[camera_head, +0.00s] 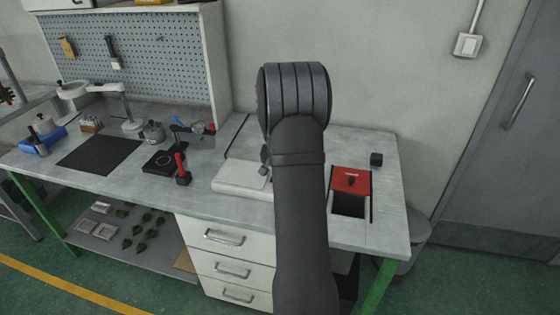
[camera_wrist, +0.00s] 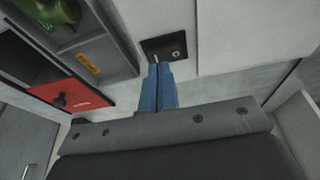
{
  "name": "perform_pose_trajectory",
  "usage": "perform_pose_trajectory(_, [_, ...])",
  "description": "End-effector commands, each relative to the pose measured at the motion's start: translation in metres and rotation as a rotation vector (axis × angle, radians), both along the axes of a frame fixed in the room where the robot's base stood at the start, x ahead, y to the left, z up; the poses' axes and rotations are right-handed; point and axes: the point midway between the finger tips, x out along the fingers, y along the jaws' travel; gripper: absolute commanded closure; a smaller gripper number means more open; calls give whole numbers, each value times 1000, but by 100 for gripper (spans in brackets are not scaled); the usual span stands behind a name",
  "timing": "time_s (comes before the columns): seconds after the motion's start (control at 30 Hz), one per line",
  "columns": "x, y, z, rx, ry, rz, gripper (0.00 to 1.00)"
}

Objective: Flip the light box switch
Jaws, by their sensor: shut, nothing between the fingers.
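In the wrist view, a small black switch plate (camera_wrist: 164,48) is set in a pale grey-white surface, with a small round detail on its right part. My gripper (camera_wrist: 157,66) has two blue fingers pressed together, with nothing between them. Their tips are at the lower edge of the switch plate in the picture; I cannot tell whether they touch it. In the head view, a low white box (camera_head: 236,178) on the bench may be the light box, partly hidden by my arm. My gripper is hidden behind my arm there.
A red panel with a black knob (camera_head: 351,180) is set in the bench to the right, above a dark opening. A small black block (camera_head: 376,159) stands behind it. A black mat (camera_head: 100,154) and small tools lie left. In the wrist view, a green object (camera_wrist: 50,10) shows in a grey recess.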

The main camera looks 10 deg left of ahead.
Motion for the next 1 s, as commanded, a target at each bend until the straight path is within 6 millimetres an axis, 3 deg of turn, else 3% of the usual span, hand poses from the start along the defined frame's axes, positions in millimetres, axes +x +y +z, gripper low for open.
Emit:
perform_pose_trajectory(0.17, [0, 0, -10, -1, 1, 1, 100])
perform_pose_trajectory(1.0, [-1, 4, -16, -1, 3, 3, 100])
